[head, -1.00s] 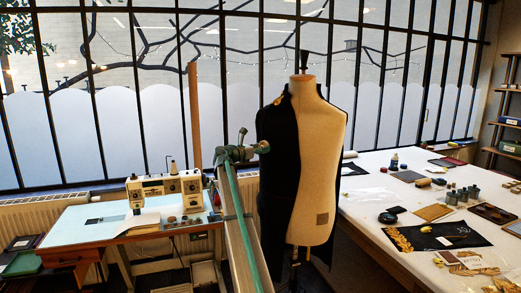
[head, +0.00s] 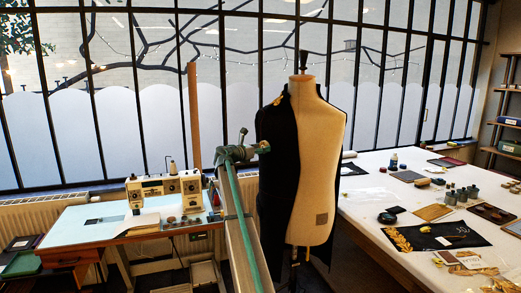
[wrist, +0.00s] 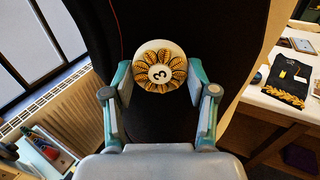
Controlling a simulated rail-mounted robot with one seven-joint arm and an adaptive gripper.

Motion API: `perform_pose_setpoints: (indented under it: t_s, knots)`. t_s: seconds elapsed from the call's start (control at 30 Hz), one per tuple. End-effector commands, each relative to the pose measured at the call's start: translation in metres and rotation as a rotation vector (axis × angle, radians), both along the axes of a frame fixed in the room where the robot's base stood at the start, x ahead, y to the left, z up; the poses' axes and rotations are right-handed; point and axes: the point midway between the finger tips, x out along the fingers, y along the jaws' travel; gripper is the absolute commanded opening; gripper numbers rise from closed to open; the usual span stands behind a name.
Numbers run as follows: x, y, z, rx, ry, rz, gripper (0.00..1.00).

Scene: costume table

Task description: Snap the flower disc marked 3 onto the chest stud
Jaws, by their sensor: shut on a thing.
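The flower disc marked 3 (wrist: 148,57) shows in the wrist view, with gold petals on a pale round base and a white centre bearing the number. My gripper (wrist: 160,77) is shut on the disc, with one teal-and-grey finger at each side of it. The black garment (wrist: 155,118) fills the view behind the disc. In the head view my gripper (head: 262,147) is at the left side of the black garment (head: 272,185) on the dress form. The disc cannot be made out there. The chest stud is not visible, and I cannot tell whether the disc touches the cloth.
The dress form (head: 318,170) stands between a sewing table (head: 85,225) on the left and a white worktable (head: 365,215) on the right. The worktable holds a black cloth with gold leaf trim (head: 425,236), jars and trays. A radiator and tall window are behind.

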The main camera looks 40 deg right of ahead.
Motion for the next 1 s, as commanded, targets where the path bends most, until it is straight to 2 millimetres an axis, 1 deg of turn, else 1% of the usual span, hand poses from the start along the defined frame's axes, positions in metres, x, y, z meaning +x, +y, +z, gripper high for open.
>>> perform_pose_setpoints:
  t_s: [0.67,0.7,0.77,0.8,0.87,1.0]
  knots:
    - [0.0010,-0.0066,0.0000,0.000,0.000,0.000,0.27]
    - [0.0009,-0.0067,0.0001,-0.001,0.000,0.000,0.61]
    - [0.0009,-0.0067,0.0001,-0.001,0.000,0.000,0.71]
    - [0.0009,-0.0067,0.0001,-0.001,0.000,0.000,0.77]
    - [0.0009,-0.0067,0.0001,0.000,0.000,0.000,0.87]
    - [0.0008,-0.0063,0.0000,0.000,0.000,0.000,0.87]
